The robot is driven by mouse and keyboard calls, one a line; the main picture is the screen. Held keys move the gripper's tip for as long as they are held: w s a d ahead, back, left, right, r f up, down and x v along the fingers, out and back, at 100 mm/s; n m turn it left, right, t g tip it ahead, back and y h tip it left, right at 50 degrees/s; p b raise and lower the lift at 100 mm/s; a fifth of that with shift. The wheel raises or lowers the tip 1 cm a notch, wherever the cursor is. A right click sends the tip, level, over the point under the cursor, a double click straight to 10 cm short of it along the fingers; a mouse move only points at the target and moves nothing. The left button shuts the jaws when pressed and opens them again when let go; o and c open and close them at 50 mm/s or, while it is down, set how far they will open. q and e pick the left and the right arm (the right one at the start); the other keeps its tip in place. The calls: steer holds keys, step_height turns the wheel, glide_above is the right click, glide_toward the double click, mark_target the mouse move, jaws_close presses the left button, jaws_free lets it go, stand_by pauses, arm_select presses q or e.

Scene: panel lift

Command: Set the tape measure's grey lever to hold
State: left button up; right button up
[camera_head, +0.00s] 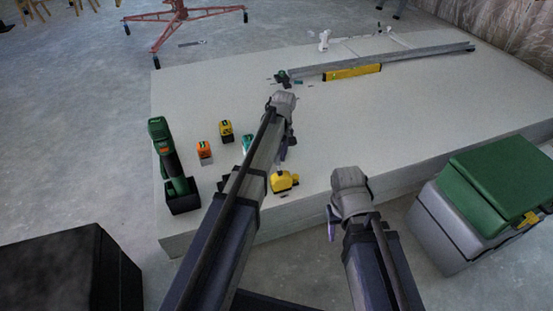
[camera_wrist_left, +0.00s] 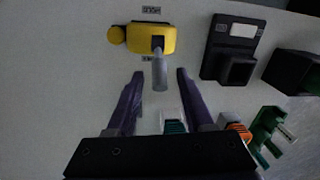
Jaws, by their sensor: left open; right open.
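The yellow tape measure (camera_head: 284,181) lies near the front edge of the pale slab. In the left wrist view its yellow case (camera_wrist_left: 145,39) is at the top centre, with a round yellow end to its left. The grey lever (camera_wrist_left: 159,74) sticks out from a dark slot in the case. My left gripper (camera_wrist_left: 160,73) is open, its two purple fingers on either side of the lever in the picture, with visible gaps. Contact cannot be seen. Small dark labels sit above and below the case, too small to read. My right gripper (camera_head: 332,224) hangs empty by the slab's front edge.
A green drill (camera_head: 170,165), an orange block-like tool (camera_head: 204,150), another yellow one (camera_head: 226,131) and a teal one (camera_head: 247,143) stand left of my left arm. A yellow level (camera_head: 352,72) and a grey rail lie farther back. A green-lidded box (camera_head: 497,180) stands right.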

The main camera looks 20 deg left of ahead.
arm_select(q)
steer(key=shift+c, duration=0.3)
jaws_close()
stand_by(1.0)
